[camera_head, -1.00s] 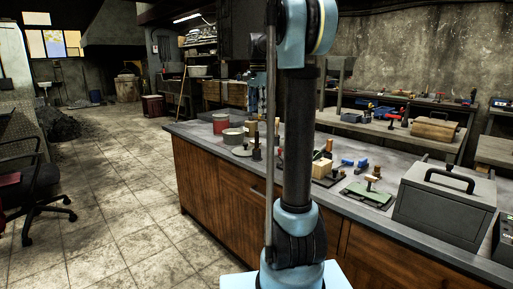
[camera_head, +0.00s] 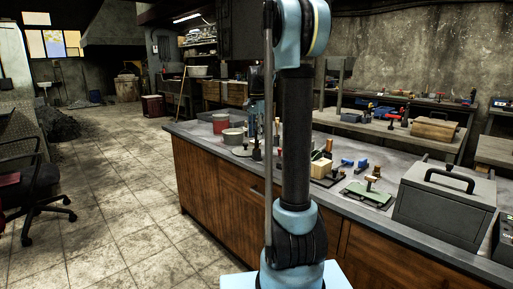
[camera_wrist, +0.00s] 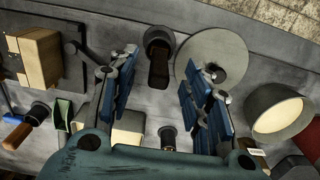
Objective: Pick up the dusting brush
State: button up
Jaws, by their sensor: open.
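My gripper (camera_wrist: 158,97) is open in the wrist view, its two blue-padded fingers apart above the grey workbench. A dark tool with a round end (camera_wrist: 159,58) stands between and beyond the fingertips. I cannot tell for sure which of these is the dusting brush. In the head view my gripper (camera_head: 257,112) is partly hidden behind my arm, low over the bench's far-left part.
A round grey disc with a knob (camera_wrist: 218,52) lies beside the right finger. A grey pot (camera_wrist: 277,112) stands to its right. A wooden block (camera_wrist: 40,58) is at the left. A large grey toolbox (camera_head: 445,205) stands on the bench (camera_head: 400,158) at right.

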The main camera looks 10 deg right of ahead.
aim_at(256, 148)
jog(key=shift+s+a+f, duration=0.1)
jog(key=shift+f, duration=2.6)
jog(key=c, duration=1.1)
